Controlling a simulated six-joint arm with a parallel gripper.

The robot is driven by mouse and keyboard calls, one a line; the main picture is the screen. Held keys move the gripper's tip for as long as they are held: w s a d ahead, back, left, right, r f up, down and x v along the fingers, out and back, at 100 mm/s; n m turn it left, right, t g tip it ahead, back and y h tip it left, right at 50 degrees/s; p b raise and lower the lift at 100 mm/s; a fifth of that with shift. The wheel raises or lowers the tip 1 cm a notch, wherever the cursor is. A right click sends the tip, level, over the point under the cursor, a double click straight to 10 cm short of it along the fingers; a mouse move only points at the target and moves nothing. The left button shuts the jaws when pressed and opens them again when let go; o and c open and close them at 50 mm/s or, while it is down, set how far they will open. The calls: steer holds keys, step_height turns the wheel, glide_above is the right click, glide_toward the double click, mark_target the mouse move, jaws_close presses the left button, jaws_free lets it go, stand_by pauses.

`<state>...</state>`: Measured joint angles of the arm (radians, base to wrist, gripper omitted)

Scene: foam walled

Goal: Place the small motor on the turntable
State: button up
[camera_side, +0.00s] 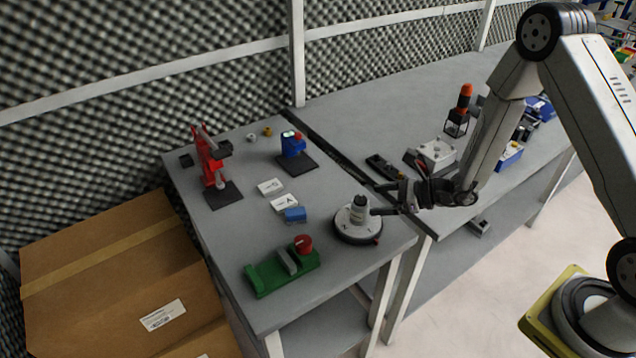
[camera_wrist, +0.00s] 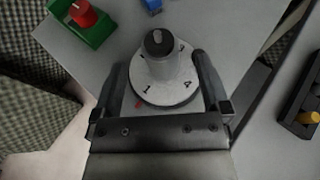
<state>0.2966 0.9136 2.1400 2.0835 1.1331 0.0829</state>
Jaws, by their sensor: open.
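The turntable (camera_side: 346,231) is a round disc with a white, numbered top and a dark rim, near the front right corner of the left table. It also shows in the wrist view (camera_wrist: 186,95). The small motor (camera_side: 359,212) is a grey cylinder with a dark cap, standing upright on the turntable's top. In the wrist view the motor (camera_wrist: 163,66) stands between my fingers. My gripper (camera_side: 381,199) is open and level with the motor, with a finger on either side of it. In the wrist view the fingers of my gripper (camera_wrist: 160,75) show gaps beside the motor.
A green fixture with a red knob (camera_side: 281,270) lies left of the turntable. A blue block (camera_side: 295,215), white labelled boxes (camera_side: 271,187), a red press (camera_side: 212,165) and a blue device (camera_side: 292,146) stand farther back. A grey box (camera_side: 436,154) is on the right table.

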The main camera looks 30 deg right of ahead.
steer(key=shift+v, duration=2.6)
steer(key=shift+a, duration=0.1)
steer(key=s+a+r+n+g+h, duration=0.1)
steer(key=s+a+r+n+g, duration=0.15)
steer(key=s+n+g, duration=0.35)
steer(key=s+a+r+n+g, duration=0.1)
steer(key=s+a+n+g, duration=0.35)
steer(key=n, duration=0.35)
steer(key=d+r+n+t+h, duration=0.1)
steer(key=d+r+n+h, duration=0.1)
steer(key=n+h, duration=0.2)
steer(key=s+d+r+n+t+h, duration=0.1)
steer(key=d+r+n+t+h, duration=0.1)
steer(key=n, duration=0.7)
steer(key=shift+d+r+n+h, duration=0.3)
steer(key=shift+d+r+h, duration=0.4)
steer(key=shift+h, duration=0.3)
steer(key=shift+s, duration=0.1)
